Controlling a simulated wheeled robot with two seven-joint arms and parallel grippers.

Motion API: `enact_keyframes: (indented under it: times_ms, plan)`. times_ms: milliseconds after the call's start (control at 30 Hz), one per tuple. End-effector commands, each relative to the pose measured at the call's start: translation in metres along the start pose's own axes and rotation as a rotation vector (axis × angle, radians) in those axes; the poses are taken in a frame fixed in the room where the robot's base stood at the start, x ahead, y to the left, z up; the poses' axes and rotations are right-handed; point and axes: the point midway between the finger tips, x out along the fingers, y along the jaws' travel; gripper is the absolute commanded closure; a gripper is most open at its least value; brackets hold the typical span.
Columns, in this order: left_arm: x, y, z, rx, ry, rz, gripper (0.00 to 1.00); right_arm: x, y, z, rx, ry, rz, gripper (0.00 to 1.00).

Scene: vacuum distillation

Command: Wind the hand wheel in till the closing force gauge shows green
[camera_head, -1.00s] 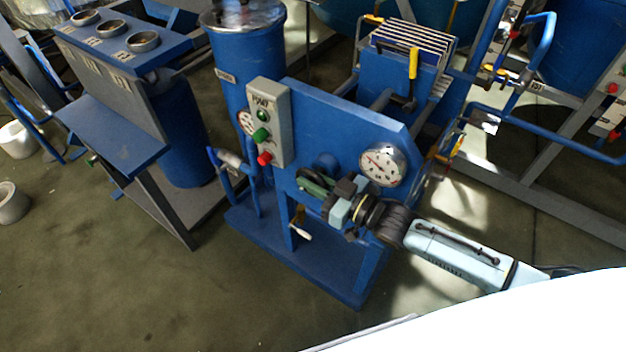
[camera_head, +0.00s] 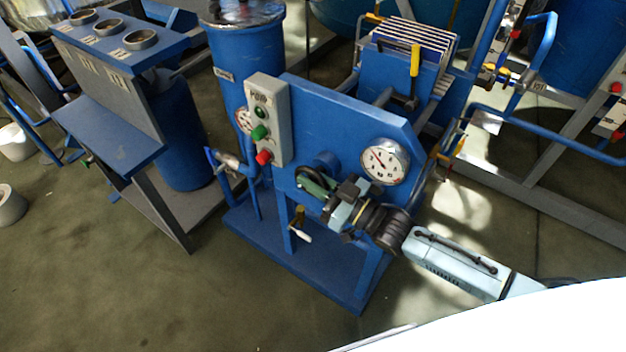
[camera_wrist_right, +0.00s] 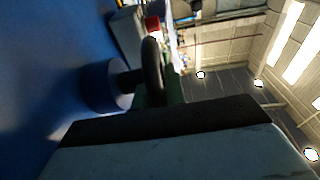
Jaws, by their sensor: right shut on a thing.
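The hand wheel (camera_head: 312,180), dark-rimmed with green on it, sits on the front of a blue press panel. It also shows in the right wrist view (camera_wrist_right: 152,68), on a blue hub. My right gripper (camera_head: 334,194) is shut on the hand wheel and hides part of it. The closing force gauge (camera_head: 384,161) is a round white dial on the panel, up and to the right of the wheel. Its needle points to the upper left; its colour marks are too small to tell. My left gripper is not in view.
A grey control box (camera_head: 268,120) with green and red buttons stands left of the wheel. A small white-handled lever (camera_head: 300,232) is below it. A blue tank (camera_head: 245,60) stands behind. A blue bench with cups (camera_head: 140,39) is at the left. The floor in front is clear.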

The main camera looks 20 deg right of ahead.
Motion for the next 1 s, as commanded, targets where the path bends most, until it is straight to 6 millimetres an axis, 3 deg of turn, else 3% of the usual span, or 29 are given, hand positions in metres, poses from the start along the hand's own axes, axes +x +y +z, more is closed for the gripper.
enact_keyframes:
  times_ms: [67, 100, 267, 667, 1000]
  plan:
    - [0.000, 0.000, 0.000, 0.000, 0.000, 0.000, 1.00, 0.000, 0.000, 0.000, -0.001, -0.001, 0.000, 1.00]
    - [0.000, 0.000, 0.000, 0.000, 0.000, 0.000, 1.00, 0.000, 0.000, 0.000, -0.001, -0.001, 0.000, 0.86]
    - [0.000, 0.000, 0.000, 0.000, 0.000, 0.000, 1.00, 0.000, 0.000, 0.000, 0.000, -0.001, 0.000, 0.65]
    - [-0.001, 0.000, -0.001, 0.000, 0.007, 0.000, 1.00, -0.009, 0.000, 0.001, 0.000, -0.004, 0.000, 0.65]
    - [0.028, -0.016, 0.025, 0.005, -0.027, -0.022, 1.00, -0.080, -0.001, 0.000, 0.002, -0.007, 0.000, 0.65]
